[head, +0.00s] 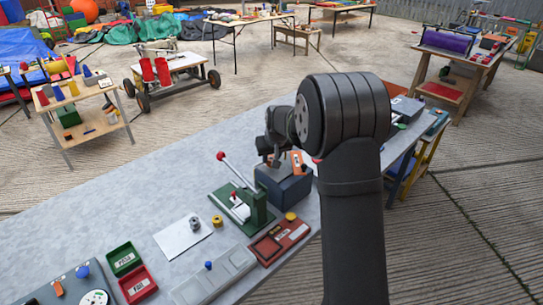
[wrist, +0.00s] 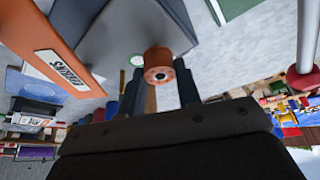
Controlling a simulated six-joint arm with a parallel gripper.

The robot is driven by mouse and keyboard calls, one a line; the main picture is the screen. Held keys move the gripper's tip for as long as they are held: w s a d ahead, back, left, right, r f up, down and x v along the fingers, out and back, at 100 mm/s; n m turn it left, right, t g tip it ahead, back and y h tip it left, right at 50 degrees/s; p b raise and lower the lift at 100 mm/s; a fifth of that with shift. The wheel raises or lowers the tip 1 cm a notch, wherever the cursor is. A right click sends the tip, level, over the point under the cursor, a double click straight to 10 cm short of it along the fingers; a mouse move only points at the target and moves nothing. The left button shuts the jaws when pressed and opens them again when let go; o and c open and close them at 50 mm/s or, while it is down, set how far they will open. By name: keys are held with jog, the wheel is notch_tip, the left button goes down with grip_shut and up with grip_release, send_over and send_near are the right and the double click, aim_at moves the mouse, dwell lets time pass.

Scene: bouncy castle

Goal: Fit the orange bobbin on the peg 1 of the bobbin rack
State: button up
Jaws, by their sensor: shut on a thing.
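My gripper (wrist: 160,88) is shut on the orange bobbin (wrist: 158,66), which sits between the two dark fingertips with its round end and dark centre hole facing the wrist camera. In the head view my gripper (head: 273,158) hangs over the bench near the dark blue box (head: 284,188), and the bobbin cannot be made out there. An orange piece with a white label (head: 298,163) stands by that box; a labelled orange piece (wrist: 62,45) also shows in the wrist view. I cannot pick out the bobbin rack or peg 1 with certainty; my arm hides part of the bench.
A green lever press (head: 245,207) with a red-balled handle stands left of the box. A red fixture (head: 278,242), a grey fixture (head: 215,277), and green (head: 124,259) and red (head: 137,285) trays lie nearer. The bench's left rear surface is clear.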

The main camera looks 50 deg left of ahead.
jog(key=shift+f, duration=0.75)
dwell(0.8)
jog(key=o, duration=1.5)
jog(key=shift+r, duration=4.4)
jog(key=shift+f, duration=3.4)
